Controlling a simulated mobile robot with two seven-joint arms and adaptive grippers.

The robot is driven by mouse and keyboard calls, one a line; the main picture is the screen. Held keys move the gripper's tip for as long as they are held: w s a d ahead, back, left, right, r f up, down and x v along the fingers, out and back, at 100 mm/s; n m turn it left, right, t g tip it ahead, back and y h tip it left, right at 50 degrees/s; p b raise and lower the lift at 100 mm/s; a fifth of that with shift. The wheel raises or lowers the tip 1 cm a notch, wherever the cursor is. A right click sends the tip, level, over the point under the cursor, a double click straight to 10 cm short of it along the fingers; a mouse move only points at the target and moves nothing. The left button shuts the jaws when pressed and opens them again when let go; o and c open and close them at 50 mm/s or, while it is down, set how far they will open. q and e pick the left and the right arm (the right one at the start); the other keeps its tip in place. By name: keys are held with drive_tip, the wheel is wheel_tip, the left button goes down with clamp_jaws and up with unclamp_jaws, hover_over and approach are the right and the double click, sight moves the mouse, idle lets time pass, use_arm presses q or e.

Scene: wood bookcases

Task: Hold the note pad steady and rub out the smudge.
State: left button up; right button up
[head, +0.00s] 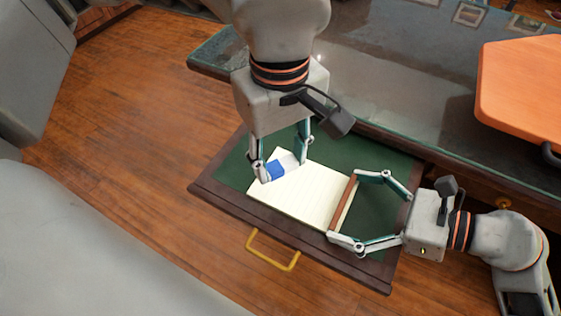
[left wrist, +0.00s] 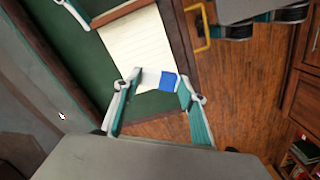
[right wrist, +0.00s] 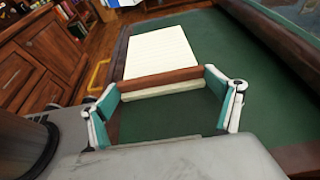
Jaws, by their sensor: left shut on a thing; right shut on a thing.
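The cream lined note pad (head: 300,196) with a brown binding strip (head: 343,204) lies in the open green-lined drawer (head: 232,172). My right gripper (head: 345,207) is shut across the binding strip; the right wrist view shows a finger at each end of the strip (right wrist: 160,81). My left gripper (head: 282,166) is shut on a white eraser with a blue sleeve (head: 276,170), over the pad's far end from the binding. The left wrist view shows the eraser (left wrist: 168,81) between the fingertips, at the pad's edge area; I cannot tell whether it touches the paper. I cannot make out a smudge.
The drawer has a dark wooden rim and a brass handle (head: 272,250). The glossy desk top (head: 400,90) is above it, with an orange board (head: 525,90) at the right. Green lining is bare around the pad. Wooden floor (head: 120,130) is clear at the left.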

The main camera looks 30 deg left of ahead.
idle(0.4)
drive_tip(key=o, duration=1)
drive_tip(key=shift+o, duration=0.2)
drive_tip(key=v, duration=1.2)
drive_tip(key=shift+d, duration=0.1)
